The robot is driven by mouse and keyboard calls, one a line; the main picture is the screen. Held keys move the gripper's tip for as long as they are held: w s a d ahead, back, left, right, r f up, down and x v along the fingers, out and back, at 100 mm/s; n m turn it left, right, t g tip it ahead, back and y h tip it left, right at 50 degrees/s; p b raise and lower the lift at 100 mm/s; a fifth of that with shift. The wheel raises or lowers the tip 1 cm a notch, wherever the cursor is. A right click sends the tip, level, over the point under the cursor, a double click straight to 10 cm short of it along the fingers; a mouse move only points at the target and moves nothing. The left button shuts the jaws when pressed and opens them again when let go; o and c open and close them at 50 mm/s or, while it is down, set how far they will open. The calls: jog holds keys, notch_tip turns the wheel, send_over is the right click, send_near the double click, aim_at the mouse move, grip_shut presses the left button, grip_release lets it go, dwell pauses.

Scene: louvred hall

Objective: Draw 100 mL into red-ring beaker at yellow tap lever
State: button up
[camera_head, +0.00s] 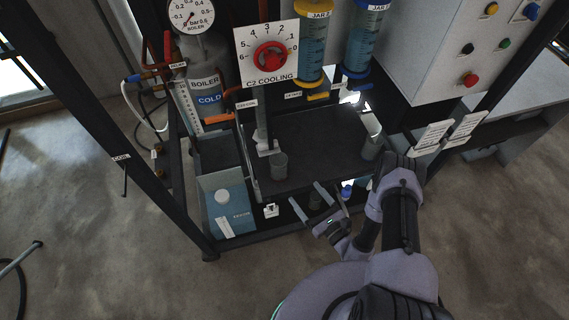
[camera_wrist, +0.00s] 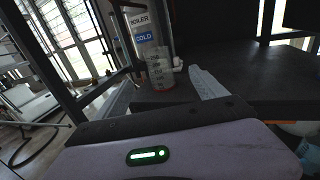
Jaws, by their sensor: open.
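Two small grey-looking beakers stand on the dark bench top (camera_head: 320,150): a left beaker (camera_head: 280,165) near its front left corner and a right beaker (camera_head: 370,148) at its right side. A clear graduated beaker (camera_wrist: 158,70) also shows in the wrist view. A yellow tap lever (camera_head: 317,96) is under the left blue-filled jar (camera_head: 312,50). My gripper (camera_head: 306,193) is open and empty in front of the bench's front edge, to the lower right of the left beaker and apart from it.
A second jar (camera_head: 363,45) with a blue lever (camera_head: 354,86) hangs to the right. A red cooling dial (camera_head: 270,56) is at the back. A pale blue container (camera_head: 228,205) sits at the front left. The bench between the beakers looks clear.

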aim_at(283, 169)
jog(key=b+x, duration=0.2)
jog(key=x, duration=0.3)
jog(key=b+x, duration=0.2)
jog(key=x, duration=0.4)
jog(key=b+x, duration=0.1)
jog(key=x, duration=0.4)
jog(key=shift+a+f+b, duration=0.25)
jog(key=shift+a+b, duration=0.15)
jog(key=c, duration=1.5)
jog(key=shift+o, duration=0.2)
jog(key=shift+r, duration=0.1)
